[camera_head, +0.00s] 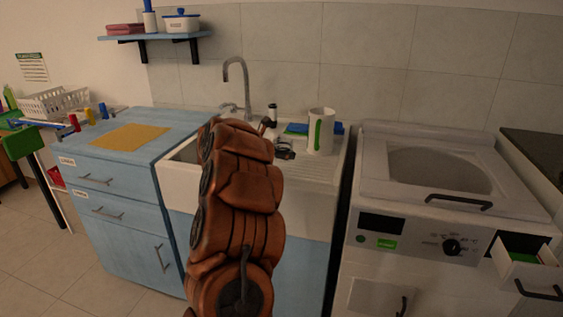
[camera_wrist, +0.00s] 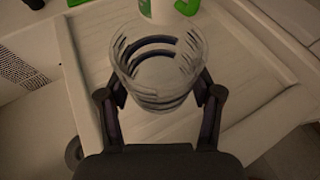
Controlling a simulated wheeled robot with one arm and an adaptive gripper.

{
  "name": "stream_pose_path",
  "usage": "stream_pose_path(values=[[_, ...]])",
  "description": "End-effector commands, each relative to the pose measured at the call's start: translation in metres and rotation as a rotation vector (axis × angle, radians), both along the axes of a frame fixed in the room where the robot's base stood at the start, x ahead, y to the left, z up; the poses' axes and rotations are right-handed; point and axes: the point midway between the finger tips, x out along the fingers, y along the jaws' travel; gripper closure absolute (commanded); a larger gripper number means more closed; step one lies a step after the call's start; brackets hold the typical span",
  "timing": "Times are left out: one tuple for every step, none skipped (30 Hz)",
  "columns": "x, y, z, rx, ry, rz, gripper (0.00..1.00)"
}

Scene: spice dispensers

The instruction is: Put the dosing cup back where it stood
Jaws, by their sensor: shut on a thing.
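The dosing cup (camera_wrist: 160,68) is a clear, ringed cup in the wrist view. My gripper (camera_wrist: 160,90) is shut on it, with one dark finger on each side. Below the cup is the pale, ribbed drainboard of the sink; I cannot tell whether the cup touches it. In the head view my gripper (camera_head: 285,151) is over the sink unit, partly behind my orange arm. The cup cannot be made out there.
A white bottle with a green mark (camera_head: 319,133) stands on the drainboard (camera_head: 318,166), just right of my gripper. Blue and green items (camera_head: 298,128) lie behind it. The tap (camera_head: 243,85) rises at the back. A washing machine (camera_head: 440,210) is to the right.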

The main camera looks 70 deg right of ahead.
Motion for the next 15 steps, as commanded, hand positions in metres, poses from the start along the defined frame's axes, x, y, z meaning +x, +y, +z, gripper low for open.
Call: stream_pose_path(values=[[0.000, -0.001, -0.003, -0.001, 0.003, -0.001, 0.80], [-0.001, -0.001, -0.007, -0.001, 0.004, -0.001, 0.80], [0.000, -0.001, -0.012, 0.002, 0.004, 0.000, 0.80], [-0.001, -0.001, -0.016, 0.002, 0.003, -0.001, 0.80], [-0.001, -0.001, -0.019, 0.002, 0.003, -0.001, 0.80], [0.000, -0.001, -0.022, 0.001, 0.002, 0.001, 0.80], [0.000, -0.001, -0.024, 0.000, 0.002, 0.002, 0.80], [0.001, -0.001, -0.027, -0.001, 0.000, 0.002, 0.80], [0.000, -0.001, -0.029, -0.001, 0.000, 0.002, 0.80], [0.000, -0.001, -0.031, 0.000, 0.000, 0.001, 0.80], [0.000, -0.001, -0.033, 0.000, -0.001, 0.001, 0.80], [0.000, -0.001, -0.034, -0.001, -0.002, 0.001, 0.80], [0.000, -0.001, -0.034, -0.001, -0.002, 0.001, 0.80], [0.000, -0.001, -0.034, -0.001, -0.002, 0.001, 0.80], [0.000, -0.001, -0.034, -0.001, -0.003, 0.001, 0.80]])
